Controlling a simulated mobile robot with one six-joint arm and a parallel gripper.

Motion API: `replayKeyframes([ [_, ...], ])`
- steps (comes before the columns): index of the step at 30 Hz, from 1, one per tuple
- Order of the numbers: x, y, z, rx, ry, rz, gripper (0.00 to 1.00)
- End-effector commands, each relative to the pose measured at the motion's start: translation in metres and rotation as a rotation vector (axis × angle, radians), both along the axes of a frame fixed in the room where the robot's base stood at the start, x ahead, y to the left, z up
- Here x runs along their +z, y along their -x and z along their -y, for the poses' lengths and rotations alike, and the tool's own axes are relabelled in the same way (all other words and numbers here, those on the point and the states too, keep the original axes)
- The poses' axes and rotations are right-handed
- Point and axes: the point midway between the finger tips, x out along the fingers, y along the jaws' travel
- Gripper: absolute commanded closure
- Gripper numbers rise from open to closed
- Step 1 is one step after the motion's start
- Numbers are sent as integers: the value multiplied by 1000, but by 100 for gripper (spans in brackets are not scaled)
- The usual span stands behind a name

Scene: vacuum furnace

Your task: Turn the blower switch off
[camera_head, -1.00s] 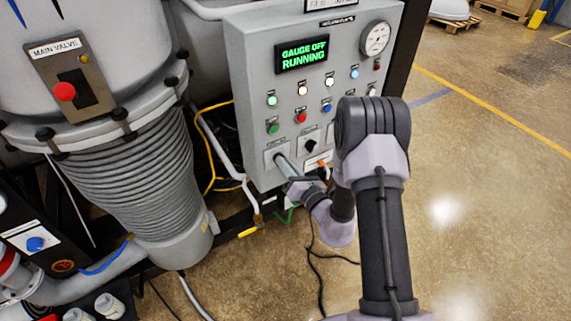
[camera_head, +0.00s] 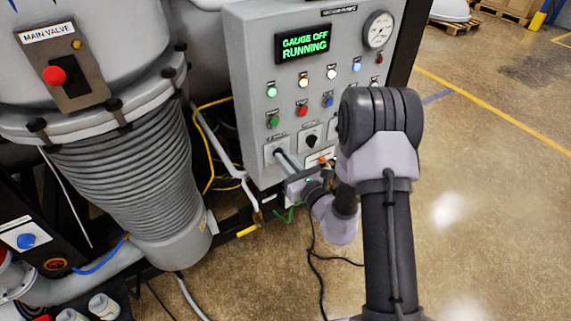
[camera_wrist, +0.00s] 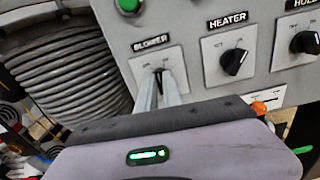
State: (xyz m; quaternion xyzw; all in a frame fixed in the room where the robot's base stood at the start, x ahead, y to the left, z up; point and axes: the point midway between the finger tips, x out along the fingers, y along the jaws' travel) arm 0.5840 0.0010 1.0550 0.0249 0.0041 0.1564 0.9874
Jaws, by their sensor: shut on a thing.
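The blower switch sits on a light plate (camera_wrist: 145,68) under the BLOWER label (camera_wrist: 151,42) in the wrist view. In the head view its plate (camera_head: 270,152) is at the lower left of the grey control panel (camera_head: 245,100). My gripper (camera_wrist: 165,75) is shut on the switch knob, its two long fingers reaching up to the plate. The fingers hide most of the knob, so its exact angle is hard to tell. In the head view my gripper (camera_head: 281,156) meets the panel from the lower right.
The heater knob (camera_wrist: 234,62) is just right of the blower switch, with another knob (camera_wrist: 305,42) beyond. A green button (camera_wrist: 129,5) is above. A ribbed bellows (camera_head: 135,180) stands left of the panel. Open floor (camera_head: 480,200) lies to the right.

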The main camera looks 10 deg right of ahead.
Motion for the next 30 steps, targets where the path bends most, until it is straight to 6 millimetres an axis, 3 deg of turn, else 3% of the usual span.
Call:
replayKeyframes([
  [15,-3,1,-2,0,401,131,100],
  [30,-1,1,-3,0,554,180,100],
])
